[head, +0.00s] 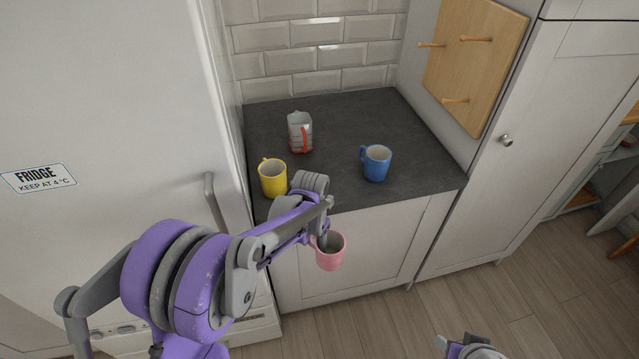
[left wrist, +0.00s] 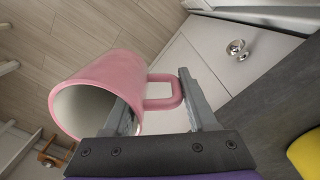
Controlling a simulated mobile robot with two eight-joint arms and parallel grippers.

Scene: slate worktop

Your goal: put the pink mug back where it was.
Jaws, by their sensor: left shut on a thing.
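The pink mug (head: 331,252) is in the air in front of the worktop's front edge, below the worktop's level in the head view. My left gripper (head: 323,232) is shut on it. In the left wrist view the pink mug (left wrist: 95,90) lies sideways in the picture, its opening facing lower left. The left gripper's fingers (left wrist: 158,108) are on its handle side, one by the mug wall and one at the handle's outer end. Part of my right arm's end (head: 470,347) shows at the bottom edge of the head view; its jaws are not clear.
A wooden peg board (head: 475,60) with three empty pegs hangs at right. The fridge (head: 100,110) stands left.

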